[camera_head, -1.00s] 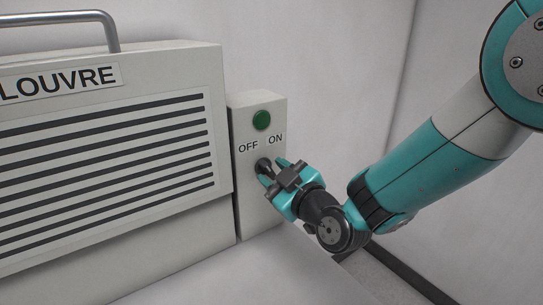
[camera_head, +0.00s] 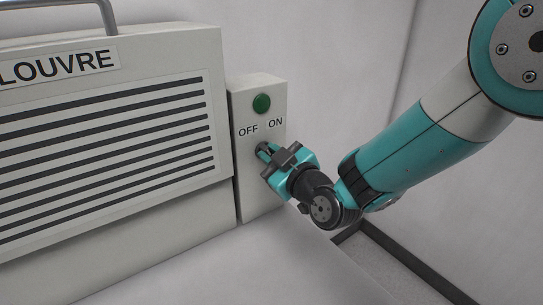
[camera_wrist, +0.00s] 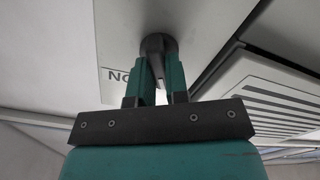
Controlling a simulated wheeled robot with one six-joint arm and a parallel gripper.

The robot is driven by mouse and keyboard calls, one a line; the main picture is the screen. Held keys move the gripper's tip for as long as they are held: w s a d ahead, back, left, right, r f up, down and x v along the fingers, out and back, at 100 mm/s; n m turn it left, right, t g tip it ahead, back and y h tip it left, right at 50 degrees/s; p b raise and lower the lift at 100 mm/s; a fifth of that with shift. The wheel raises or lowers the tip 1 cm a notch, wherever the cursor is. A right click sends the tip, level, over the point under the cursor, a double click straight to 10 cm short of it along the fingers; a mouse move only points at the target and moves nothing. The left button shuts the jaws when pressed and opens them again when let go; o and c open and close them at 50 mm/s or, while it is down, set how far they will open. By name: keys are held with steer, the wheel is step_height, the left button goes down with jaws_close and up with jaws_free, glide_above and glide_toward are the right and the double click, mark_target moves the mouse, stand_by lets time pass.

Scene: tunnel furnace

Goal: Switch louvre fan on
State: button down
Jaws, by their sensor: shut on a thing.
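The switch box (camera_head: 247,196) is a pale panel on the right side of the louvre fan unit. It has a dark rotary knob (camera_head: 263,148) below the labels OFF and ON. My gripper (camera_head: 266,153) is shut on the knob and hides much of it in the head view. In the wrist view the knob (camera_wrist: 157,43) sits between the tips of the two teal fingers (camera_wrist: 161,66). Part of the ON label shows upside down beside them. I cannot tell which label the knob points to. A green lamp (camera_head: 261,103) is above the labels and looks dark.
The large louvred housing (camera_head: 205,60) with its LOUVRE label and dark slats is to the left. A metal handle (camera_head: 106,14) is on its top. Plain pale wall is behind and to the right. A pale surface lies below the box.

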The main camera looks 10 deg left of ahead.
steer(key=m+b, duration=0.1)
steer(key=m, duration=0.4)
steer(key=m+b, duration=0.1)
steer(key=m, duration=0.5)
steer(key=shift+w+d, duration=0.2)
steer(key=shift+m, duration=0.4)
steer(key=c, duration=1.1)
jaws_free()
